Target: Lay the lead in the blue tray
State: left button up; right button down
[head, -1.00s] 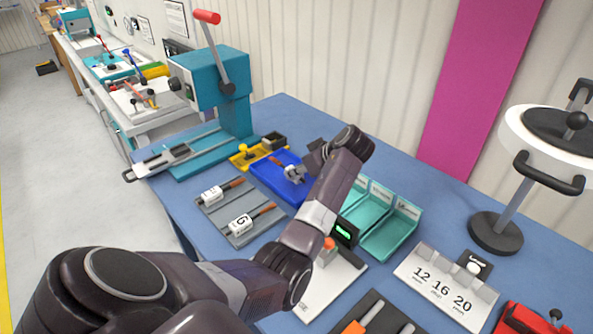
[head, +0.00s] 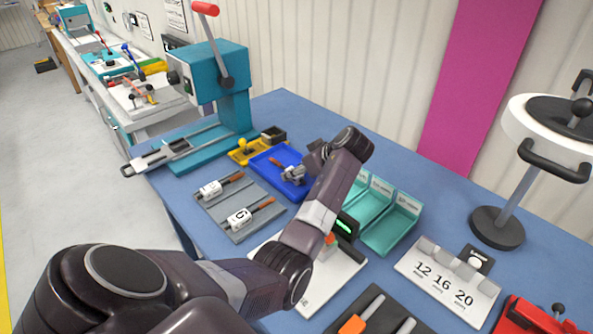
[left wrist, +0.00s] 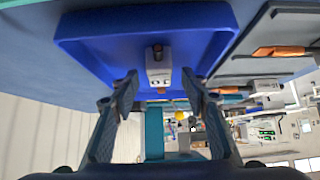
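The blue tray (head: 262,160) lies flat on the workbench, and it fills the upper part of the left wrist view (left wrist: 85,40). A short lead with a white body (left wrist: 158,68) and orange-brown ends appears to lie in the tray. In the head view one brown end of it (head: 275,161) shows beside my gripper. My left gripper (head: 294,174) is low over the tray. In the left wrist view its two fingers (left wrist: 160,86) are spread, with a gap between each finger and the lead. My right gripper is in neither view.
A grey tray (head: 250,190) with two tagged leads sits left of the blue tray. Teal bins (head: 390,230) and a white scale-like device (head: 335,280) are close to my arm.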

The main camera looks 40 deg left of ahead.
pick_arm(q)
jog(key=shift+d, duration=0.1)
jog(key=v, duration=1.2)
jog(key=shift+s+f, duration=0.1)
dwell(0.3)
